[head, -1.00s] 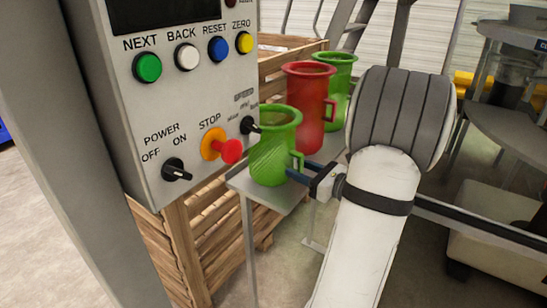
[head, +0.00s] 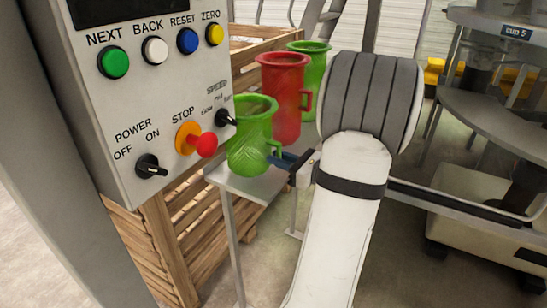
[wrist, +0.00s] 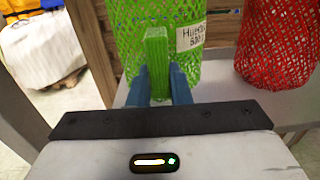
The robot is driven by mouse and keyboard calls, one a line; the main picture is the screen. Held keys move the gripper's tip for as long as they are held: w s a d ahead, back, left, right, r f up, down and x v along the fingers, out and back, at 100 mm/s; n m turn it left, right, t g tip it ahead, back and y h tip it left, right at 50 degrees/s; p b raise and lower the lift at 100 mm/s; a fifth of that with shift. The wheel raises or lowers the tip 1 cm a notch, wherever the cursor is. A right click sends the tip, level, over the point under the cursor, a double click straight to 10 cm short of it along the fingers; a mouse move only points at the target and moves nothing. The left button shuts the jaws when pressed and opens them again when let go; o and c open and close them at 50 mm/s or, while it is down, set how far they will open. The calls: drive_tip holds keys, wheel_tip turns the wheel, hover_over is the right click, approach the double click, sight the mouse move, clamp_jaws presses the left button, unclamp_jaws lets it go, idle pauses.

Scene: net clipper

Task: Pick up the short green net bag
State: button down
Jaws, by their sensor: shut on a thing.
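A green net bag (head: 250,140), shaped like a jug with a flared rim and a side handle, stands upright at the near end of a grey stand. In the wrist view the same green net bag (wrist: 126,40) carries a white label. My gripper (head: 279,161) is shut on its handle (wrist: 157,65), with blue fingers on either side, as the wrist view (wrist: 157,84) shows. The bag's base is at the stand's top; I cannot tell whether it is lifted. A second green net bag (head: 314,72) stands farthest back, partly hidden behind the red one.
A red net bag (head: 282,100) stands just behind the held bag. The grey stand (head: 250,188) is narrow. A control panel (head: 150,100) with buttons and knobs rises close on the left. A wooden crate (head: 168,245) is below and behind it. Machinery (head: 490,90) stands at right.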

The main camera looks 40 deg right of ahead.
wheel_tip(320, 180, up, 28)
drive_tip(key=p, duration=0.6)
drive_tip(key=shift+f, duration=0.25)
drive_tip(key=c, duration=1.9)
unclamp_jaws()
drive_tip(key=shift+c, duration=0.2)
clamp_jaws()
